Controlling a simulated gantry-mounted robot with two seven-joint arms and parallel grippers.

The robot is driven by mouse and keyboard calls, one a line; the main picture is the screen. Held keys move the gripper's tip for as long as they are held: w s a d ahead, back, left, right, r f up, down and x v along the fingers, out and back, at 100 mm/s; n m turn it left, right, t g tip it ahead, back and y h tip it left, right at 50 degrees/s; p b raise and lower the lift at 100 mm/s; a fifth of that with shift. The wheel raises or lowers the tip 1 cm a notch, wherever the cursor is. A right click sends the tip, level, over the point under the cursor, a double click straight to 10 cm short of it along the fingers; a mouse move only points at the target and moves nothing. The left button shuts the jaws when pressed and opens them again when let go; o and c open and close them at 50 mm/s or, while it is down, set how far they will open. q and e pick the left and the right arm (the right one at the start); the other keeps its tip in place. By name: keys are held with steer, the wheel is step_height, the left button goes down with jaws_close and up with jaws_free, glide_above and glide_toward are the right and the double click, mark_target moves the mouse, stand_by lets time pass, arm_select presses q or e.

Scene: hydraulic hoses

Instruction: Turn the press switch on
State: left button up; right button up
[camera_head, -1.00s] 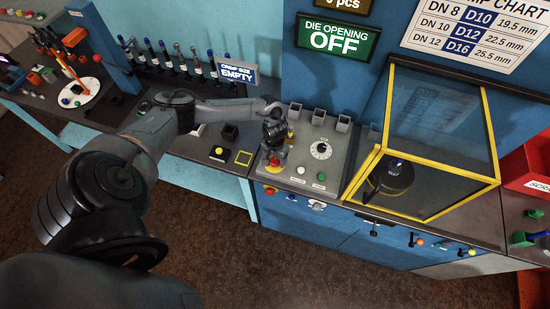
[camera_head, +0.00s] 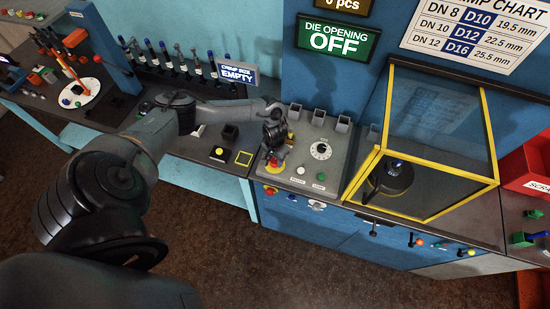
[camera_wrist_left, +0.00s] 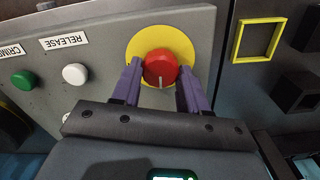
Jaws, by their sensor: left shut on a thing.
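The press switch is a red round knob (camera_wrist_left: 160,70) with a white mark, on a yellow disc (camera_wrist_left: 160,40) on the grey control panel (camera_wrist_left: 100,65). In the wrist view the white mark points towards my gripper. My left gripper (camera_wrist_left: 158,82) has its two purple fingers on either side of the red knob and is shut on it. In the head view the left gripper (camera_head: 274,158) is over the yellow disc at the panel's left, and mostly hides the knob. A sign (camera_head: 333,38) reads "DIE OPENING OFF". My right gripper is not in view.
White (camera_wrist_left: 75,74) and green (camera_wrist_left: 24,79) buttons sit beside the knob. The yellow-framed press guard (camera_head: 490,130) stands to the right. A yellow square outline (camera_head: 244,158) lies to the left.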

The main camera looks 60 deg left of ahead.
arm_select(q)
steer(key=m+p, duration=0.1)
steer(key=m, duration=0.3)
steer(key=shift+r, duration=0.1)
steer(key=m+p, duration=0.1)
steer(key=m, duration=0.3)
steer(key=shift+d+m, duration=0.1)
steer(key=shift+m, duration=0.2)
steer(key=m, duration=0.4)
steer(key=shift+m+b, duration=0.45)
steer(key=shift+m, duration=1.85)
steer(key=o, duration=1.1)
steer(key=shift+c, duration=0.2)
